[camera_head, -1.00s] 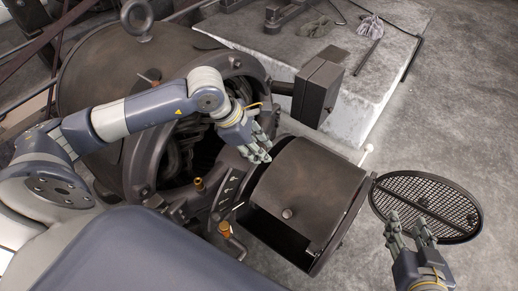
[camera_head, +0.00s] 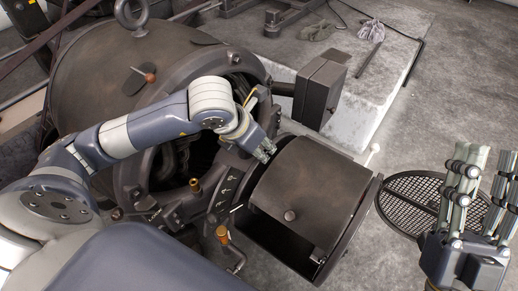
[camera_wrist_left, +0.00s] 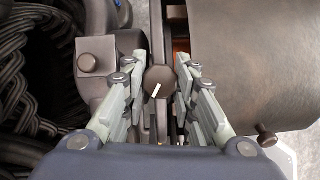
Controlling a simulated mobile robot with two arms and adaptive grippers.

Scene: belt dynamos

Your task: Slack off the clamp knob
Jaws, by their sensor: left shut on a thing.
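The clamp knob (camera_wrist_left: 159,79) is a dark round knob with a white mark on its face, in the middle of the left wrist view. My left gripper (camera_wrist_left: 160,72) has a finger on each side of it and is shut on it. In the head view my left gripper (camera_head: 268,151) reaches down between the dynamo's round frame and the curved cover, and the knob is hidden there. My right gripper (camera_head: 485,158) is open and empty, raised at the right edge of the head view.
The large dark dynamo housing (camera_head: 95,75) stands at left. A curved cover (camera_head: 310,190) stands right of my left fingers, with a dark box (camera_head: 320,92) behind it. A brass knob (camera_head: 195,185) and orange handle (camera_head: 222,234) sit nearby. A round grille (camera_head: 405,200) lies behind my right gripper.

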